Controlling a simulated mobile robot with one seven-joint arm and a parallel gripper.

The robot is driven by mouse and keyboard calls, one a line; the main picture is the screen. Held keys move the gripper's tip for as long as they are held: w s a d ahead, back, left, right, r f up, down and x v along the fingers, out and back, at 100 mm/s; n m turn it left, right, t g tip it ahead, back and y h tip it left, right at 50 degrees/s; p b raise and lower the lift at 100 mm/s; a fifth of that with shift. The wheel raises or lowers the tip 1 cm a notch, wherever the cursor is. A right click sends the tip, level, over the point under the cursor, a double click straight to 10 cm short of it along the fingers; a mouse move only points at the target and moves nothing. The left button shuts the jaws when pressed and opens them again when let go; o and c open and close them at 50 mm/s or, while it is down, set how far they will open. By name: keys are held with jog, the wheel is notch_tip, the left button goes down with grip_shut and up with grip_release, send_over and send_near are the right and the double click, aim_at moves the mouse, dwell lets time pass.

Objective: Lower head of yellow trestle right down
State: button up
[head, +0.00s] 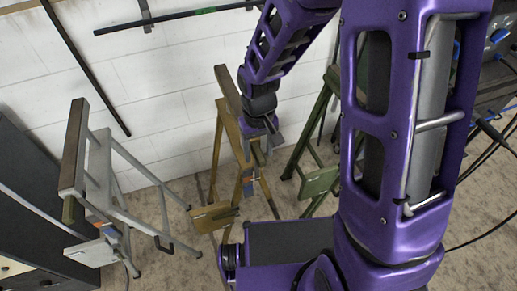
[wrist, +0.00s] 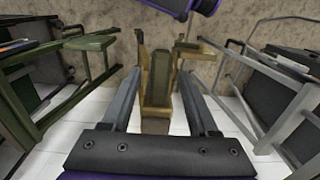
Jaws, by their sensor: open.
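The yellow trestle (head: 216,150) stands in the middle of the head view near the white wall, its long head (head: 229,95) up on top of its legs. My gripper (head: 262,146) is over the near end of the head, partly hiding it in this view. In the wrist view my gripper's fingers (wrist: 160,70) are spread wide, one on each side of the yellow trestle's head (wrist: 158,90), with visible gaps. I cannot tell whether either finger touches it. A small yellow shelf (head: 213,217) sits low on the trestle.
A grey trestle (head: 99,172) stands to the left in the head view, and a green trestle (head: 318,183) close to the right. A dark cabinet (head: 30,185) is at the far left. Dark bars (head: 165,20) hang on the wall. Some bare floor (head: 165,270) shows in front.

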grip_shut()
dwell(1.4)
